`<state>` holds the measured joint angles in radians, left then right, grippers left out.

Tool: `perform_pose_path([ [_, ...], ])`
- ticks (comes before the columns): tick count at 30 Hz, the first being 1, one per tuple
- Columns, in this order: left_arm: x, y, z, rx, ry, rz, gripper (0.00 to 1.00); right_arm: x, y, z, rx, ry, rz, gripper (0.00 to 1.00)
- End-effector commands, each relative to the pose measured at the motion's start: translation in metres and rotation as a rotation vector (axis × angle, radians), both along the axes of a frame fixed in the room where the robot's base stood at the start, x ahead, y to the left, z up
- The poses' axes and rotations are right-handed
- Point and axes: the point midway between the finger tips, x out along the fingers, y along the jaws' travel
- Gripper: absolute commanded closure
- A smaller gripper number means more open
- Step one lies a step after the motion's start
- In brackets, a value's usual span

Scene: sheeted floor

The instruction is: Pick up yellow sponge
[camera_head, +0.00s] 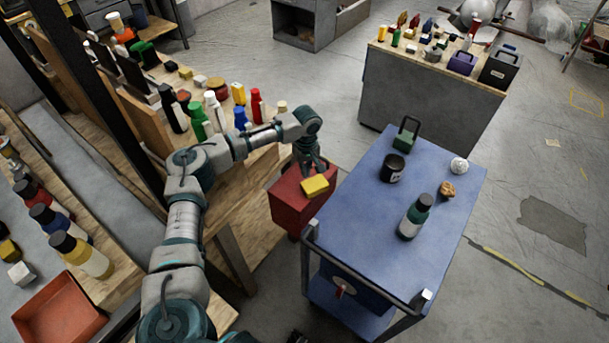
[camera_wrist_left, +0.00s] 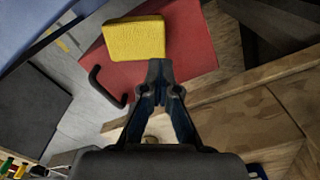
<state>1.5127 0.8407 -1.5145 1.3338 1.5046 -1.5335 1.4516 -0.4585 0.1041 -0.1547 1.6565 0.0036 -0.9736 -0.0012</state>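The yellow sponge (camera_head: 314,185) lies on top of a red box (camera_head: 292,212) between the wooden bench and the blue cart. My left gripper (camera_head: 311,170) is just above and beside the sponge in the head view. In the left wrist view the sponge (camera_wrist_left: 134,39) lies on the red top (camera_wrist_left: 190,45), just beyond and left of the fingertips. The left gripper's fingers (camera_wrist_left: 160,82) converge at their tips with nothing visible between them, so it looks shut and empty.
The blue cart (camera_head: 400,250) stands right of the red box, bearing a dark jar (camera_head: 392,168), a bottle (camera_head: 415,216) and a green object (camera_head: 405,136). Several bottles crowd the wooden bench at left, near my left arm. Open floor lies to the right.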

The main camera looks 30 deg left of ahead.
Motion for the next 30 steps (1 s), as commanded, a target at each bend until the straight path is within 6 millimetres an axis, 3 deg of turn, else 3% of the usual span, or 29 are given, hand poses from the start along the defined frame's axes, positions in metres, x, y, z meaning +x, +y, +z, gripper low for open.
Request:
perform_pose_path([
  [5, 0.000, -0.001, 0.000, -0.001, -0.001, -0.002, 1.00, 0.000, 0.000, 0.000, -0.002, 0.001, 0.001, 0.60],
  [15, 0.000, 0.001, 0.000, -0.003, -0.002, -0.001, 0.20, 0.001, 0.000, 0.000, -0.002, 0.003, 0.000, 0.60],
  [25, 0.000, 0.000, 0.002, -0.002, -0.002, -0.002, 0.20, 0.001, 0.001, 0.001, 0.000, -0.001, 0.000, 0.60],
  [30, 0.001, 0.000, 0.023, -0.003, -0.005, -0.002, 0.20, 0.000, 0.000, 0.001, 0.000, -0.001, 0.000, 0.60],
])
